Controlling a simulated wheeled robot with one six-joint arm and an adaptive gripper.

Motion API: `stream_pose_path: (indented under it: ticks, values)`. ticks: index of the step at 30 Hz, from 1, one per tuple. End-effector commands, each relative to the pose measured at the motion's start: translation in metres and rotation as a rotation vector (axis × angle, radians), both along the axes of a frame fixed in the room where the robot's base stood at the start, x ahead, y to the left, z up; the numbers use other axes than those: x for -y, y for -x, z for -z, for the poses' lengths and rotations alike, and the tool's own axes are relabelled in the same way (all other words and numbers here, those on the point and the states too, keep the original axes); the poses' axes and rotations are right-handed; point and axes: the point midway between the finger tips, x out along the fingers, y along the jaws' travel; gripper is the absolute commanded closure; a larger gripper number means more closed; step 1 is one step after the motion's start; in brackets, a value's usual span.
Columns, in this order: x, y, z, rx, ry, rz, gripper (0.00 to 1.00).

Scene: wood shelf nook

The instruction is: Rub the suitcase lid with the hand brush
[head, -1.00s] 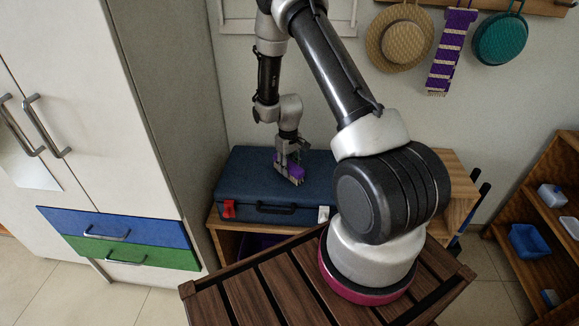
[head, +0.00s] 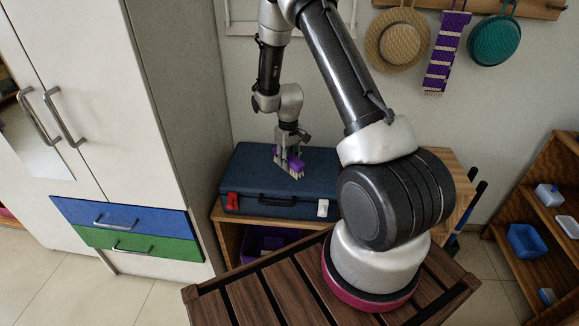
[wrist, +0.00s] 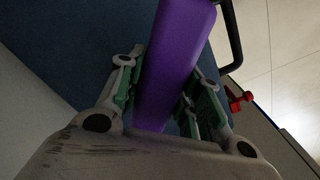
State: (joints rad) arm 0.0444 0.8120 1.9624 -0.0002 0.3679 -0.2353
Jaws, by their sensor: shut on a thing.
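The blue suitcase (head: 322,168) lies flat and closed on a wooden shelf unit, its dark handle and red and white tags facing front. My gripper (head: 287,156) is above the middle of its lid, shut on the purple hand brush (head: 296,163). The brush's pale bristles point down at the lid; I cannot tell if they touch it. In the wrist view the brush's purple back (wrist: 177,55) sits between my fingers (wrist: 160,100), with the blue lid (wrist: 75,45) below. The bristles are hidden there.
A white cabinet (head: 170,120) with blue and green drawers stands close to the suitcase's left. A purple bin (head: 262,242) sits under the suitcase. Hats (head: 398,40) hang on the wall behind. A wooden shelf (head: 565,180) with blue containers is at the right.

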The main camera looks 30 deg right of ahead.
Motion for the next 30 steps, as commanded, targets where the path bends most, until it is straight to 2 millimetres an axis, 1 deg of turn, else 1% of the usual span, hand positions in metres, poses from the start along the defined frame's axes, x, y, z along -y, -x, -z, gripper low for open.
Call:
stream_pose_path:
  ticks: [7, 12, 30]
  values:
    - [-0.002, -0.004, -0.023, 0.003, 0.000, 0.000, 0.91]
    - [-0.003, -0.005, -0.033, 0.001, 0.000, 0.000, 0.91]
    - [-0.003, -0.005, -0.034, 0.001, 0.000, 0.000, 0.91]
